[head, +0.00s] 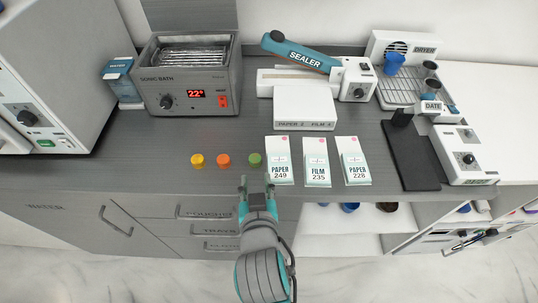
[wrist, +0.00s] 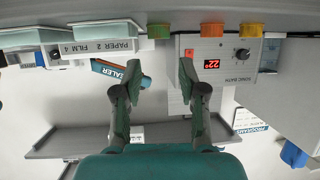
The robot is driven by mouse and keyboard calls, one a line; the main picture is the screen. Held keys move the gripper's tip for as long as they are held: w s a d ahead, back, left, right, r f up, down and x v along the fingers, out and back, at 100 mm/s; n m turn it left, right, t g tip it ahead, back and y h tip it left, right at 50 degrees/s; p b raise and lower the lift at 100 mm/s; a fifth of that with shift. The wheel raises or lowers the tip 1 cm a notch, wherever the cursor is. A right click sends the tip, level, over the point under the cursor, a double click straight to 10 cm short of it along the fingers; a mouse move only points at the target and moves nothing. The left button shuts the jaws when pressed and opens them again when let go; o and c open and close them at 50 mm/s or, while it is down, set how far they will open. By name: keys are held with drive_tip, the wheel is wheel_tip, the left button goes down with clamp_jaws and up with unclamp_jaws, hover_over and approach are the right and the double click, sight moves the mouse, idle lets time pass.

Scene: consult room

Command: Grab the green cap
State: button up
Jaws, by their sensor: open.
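The green cap (head: 255,159) stands on the dark worktop near its front edge, right of the orange cap (head: 223,160) and the yellow cap (head: 197,160). In the upside-down wrist view, the green cap (wrist: 159,31) shows near the top, beyond the gap between my fingers. My gripper (head: 256,184) is open and empty. It is at the front edge of the worktop, just in front of the green cap and apart from it. The fingers also show in the wrist view (wrist: 158,75), one on each side of the gap.
The paper 249 packet (head: 280,166) lies close right of the green cap, with the film 235 packet (head: 317,170) and paper 228 packet (head: 354,165) beyond. The sonic bath (head: 184,100) and sealer (head: 303,106) stand behind. The worktop left of the yellow cap (head: 140,150) is clear.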

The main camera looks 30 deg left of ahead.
sight(255, 158)
drive_tip(key=x, duration=0.9)
drive_tip(key=shift+w+a, duration=0.2)
drive_tip(key=shift+w, duration=0.1)
drive_tip(key=c, duration=0.5)
